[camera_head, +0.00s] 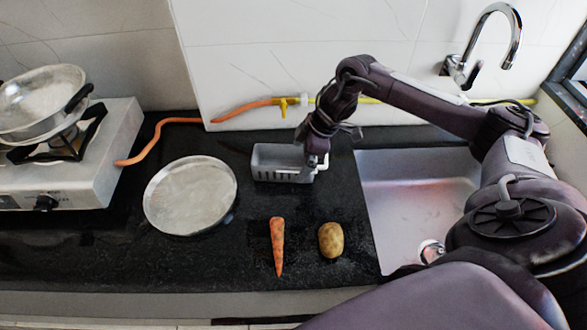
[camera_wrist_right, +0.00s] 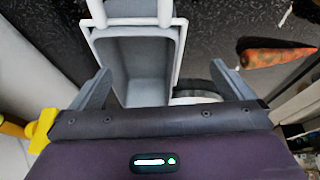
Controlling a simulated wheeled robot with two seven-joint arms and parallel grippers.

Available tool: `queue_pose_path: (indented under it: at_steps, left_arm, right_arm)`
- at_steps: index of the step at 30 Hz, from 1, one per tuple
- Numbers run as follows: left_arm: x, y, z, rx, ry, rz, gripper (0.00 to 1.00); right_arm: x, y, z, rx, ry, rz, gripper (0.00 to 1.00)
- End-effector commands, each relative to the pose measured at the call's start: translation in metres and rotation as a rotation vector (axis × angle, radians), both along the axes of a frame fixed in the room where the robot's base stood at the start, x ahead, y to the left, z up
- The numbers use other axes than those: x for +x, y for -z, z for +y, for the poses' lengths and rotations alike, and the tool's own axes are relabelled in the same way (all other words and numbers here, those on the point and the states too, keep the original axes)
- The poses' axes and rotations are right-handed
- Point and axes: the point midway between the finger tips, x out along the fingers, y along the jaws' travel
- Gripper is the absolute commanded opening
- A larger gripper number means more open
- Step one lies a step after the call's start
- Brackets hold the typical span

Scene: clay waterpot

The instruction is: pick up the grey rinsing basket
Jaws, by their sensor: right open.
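The grey rinsing basket (camera_head: 272,174) is a small rectangular basket with slotted sides. It sits upright on the black counter between the round metal plate and the sink. My right gripper (camera_head: 316,160) is over its right end in the head view. In the right wrist view, my open right gripper (camera_wrist_right: 160,70) has one finger on each side of the basket (camera_wrist_right: 145,60), whose empty inside faces the camera. I cannot tell whether the fingers touch it. My left gripper is not in view.
A carrot (camera_head: 277,245) and a potato (camera_head: 331,240) lie in front of the basket. The round metal plate (camera_head: 190,196) is to its left, the sink (camera_head: 415,195) to its right. A stove (camera_head: 75,170) with a pan stands far left. An orange hose (camera_head: 160,126) runs behind.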

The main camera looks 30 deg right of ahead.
Motion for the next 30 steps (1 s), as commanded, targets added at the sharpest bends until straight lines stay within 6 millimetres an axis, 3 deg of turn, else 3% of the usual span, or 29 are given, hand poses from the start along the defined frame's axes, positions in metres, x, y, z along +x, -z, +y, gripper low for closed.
queue_pose_path:
  at_steps: [1,3,10,15,21,25,30]
  left_arm:
    - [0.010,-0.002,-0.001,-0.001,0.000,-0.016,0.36]
    - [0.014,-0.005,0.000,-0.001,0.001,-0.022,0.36]
    - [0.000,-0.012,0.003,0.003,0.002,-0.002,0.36]
    - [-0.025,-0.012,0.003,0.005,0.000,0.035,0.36]
    - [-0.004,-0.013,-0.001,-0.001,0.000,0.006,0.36]
    - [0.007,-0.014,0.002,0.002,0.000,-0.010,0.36]
    - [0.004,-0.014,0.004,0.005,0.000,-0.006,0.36]
  right_arm:
    - [-0.009,0.018,0.008,0.006,-0.013,0.036,1.00]
    - [-0.006,0.025,0.012,0.007,-0.014,0.041,1.00]
    - [0.012,0.058,0.025,0.007,-0.013,0.051,1.00]
    - [0.018,0.067,0.029,0.003,-0.011,0.040,1.00]
    - [0.011,0.066,0.028,0.001,-0.011,0.037,1.00]
    - [0.010,0.066,0.027,0.004,-0.012,0.037,0.84]
    - [0.010,0.065,0.026,0.004,-0.011,0.034,0.62]
